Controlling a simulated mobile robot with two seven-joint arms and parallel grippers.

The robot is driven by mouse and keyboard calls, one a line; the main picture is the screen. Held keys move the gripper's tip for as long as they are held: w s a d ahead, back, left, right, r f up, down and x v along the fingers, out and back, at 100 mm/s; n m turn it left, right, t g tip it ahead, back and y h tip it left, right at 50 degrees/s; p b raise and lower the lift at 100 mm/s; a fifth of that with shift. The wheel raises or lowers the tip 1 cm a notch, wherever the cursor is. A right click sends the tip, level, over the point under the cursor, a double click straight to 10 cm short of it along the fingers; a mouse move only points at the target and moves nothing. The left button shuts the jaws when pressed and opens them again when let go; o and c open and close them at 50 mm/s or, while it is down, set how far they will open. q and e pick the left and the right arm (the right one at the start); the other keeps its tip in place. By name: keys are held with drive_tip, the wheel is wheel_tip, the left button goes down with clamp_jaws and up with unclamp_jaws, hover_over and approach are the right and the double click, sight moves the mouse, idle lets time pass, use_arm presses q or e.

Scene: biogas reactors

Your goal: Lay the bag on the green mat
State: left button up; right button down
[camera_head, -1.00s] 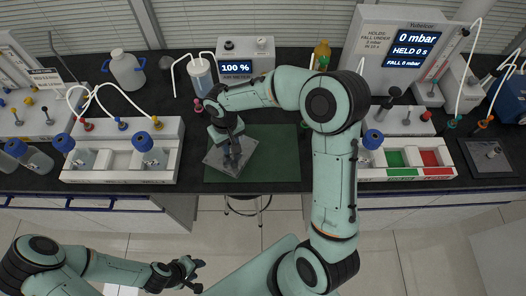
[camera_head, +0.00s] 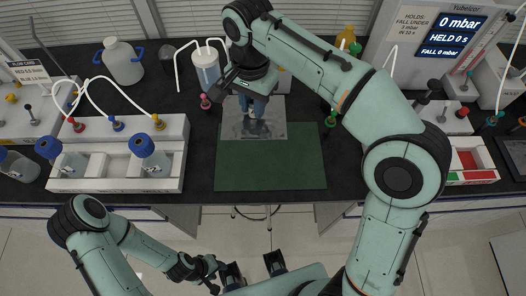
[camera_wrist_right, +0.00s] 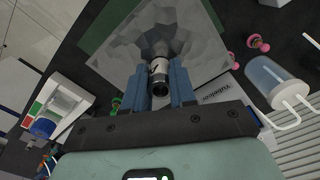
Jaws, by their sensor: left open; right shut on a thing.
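The bag (camera_head: 270,128) is a silvery, crumpled foil pouch with a short metal fitting. My right gripper (camera_head: 252,106) is shut on this fitting; the fingers close around it in the right wrist view (camera_wrist_right: 161,83). The bag lies roughly level and covers the back part of the green mat (camera_head: 270,172) in the head view. I cannot tell whether it touches the mat. The front of the mat is bare. The mat also shows at the upper left of the right wrist view (camera_wrist_right: 100,30). My left gripper (camera_head: 214,275) is open and empty, low in front of the bench.
A clear cylinder (camera_head: 206,68) with a tube and a pink-knobbed fitting (camera_head: 205,102) stand left of the bag. A white rack (camera_head: 115,170) with blue-capped bottles is left of the mat. A pressure display unit (camera_head: 440,35) stands at the back right.

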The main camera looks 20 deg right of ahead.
use_arm(q)
drive_tip(key=shift+s+f+b, duration=0.25)
drive_tip(key=shift+f+b, duration=0.3)
drive_tip(key=shift+f, duration=0.1)
drive_tip(key=shift+s+f+b, duration=0.25)
drive_tip(key=shift+f+b, duration=0.25)
drive_tip(key=shift+f, duration=0.1)
drive_tip(key=shift+s+f+b, duration=0.25)
drive_tip(key=shift+f+b, duration=0.3)
drive_tip(key=shift+f, duration=0.1)
use_arm(e)
drive_tip(key=shift+s+f, duration=0.1)
drive_tip(key=shift+f, duration=9)
drive_tip(key=shift+f, duration=0.1)
drive_tip(key=c, duration=0.9)
unclamp_jaws()
use_arm(q)
drive_tip(key=shift+w+r+p, duration=0.2)
drive_tip(key=shift+r+p, duration=0.35)
drive_tip(key=shift+w+r+p, duration=0.15)
drive_tip(key=shift+r+p, duration=0.35)
drive_tip(key=shift+r, duration=0.05)
use_arm(e)
wheel_tip(320, 180, up, 12)
drive_tip(key=shift+r, duration=0.15)
